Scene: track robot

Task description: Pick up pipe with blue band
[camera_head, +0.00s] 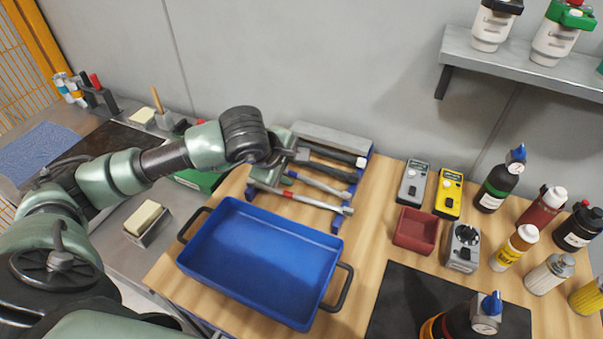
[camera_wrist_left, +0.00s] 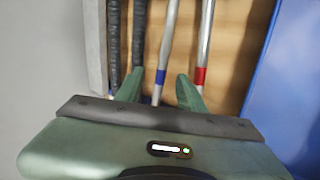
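The pipe with the blue band (camera_wrist_left: 161,76) is a thin silver pipe in the left wrist view. It also shows in the head view (camera_head: 323,185), lying in a blue and grey rack (camera_head: 330,137), its left part hidden by my gripper. My left gripper (camera_wrist_left: 158,92) is open, with one green finger on each side of this pipe near the band. I cannot tell whether the fingers touch it. In the head view my left gripper (camera_head: 278,170) is over the rack's left part. My right gripper is not in view.
A pipe with a red band (camera_wrist_left: 201,76) lies just right of the right finger. Black-handled tools (camera_head: 333,154) lie on the rack's far side. A blue tray (camera_head: 262,262) stands in front. Meters (camera_head: 413,183), a red box (camera_head: 415,231) and several bottles stand to the right.

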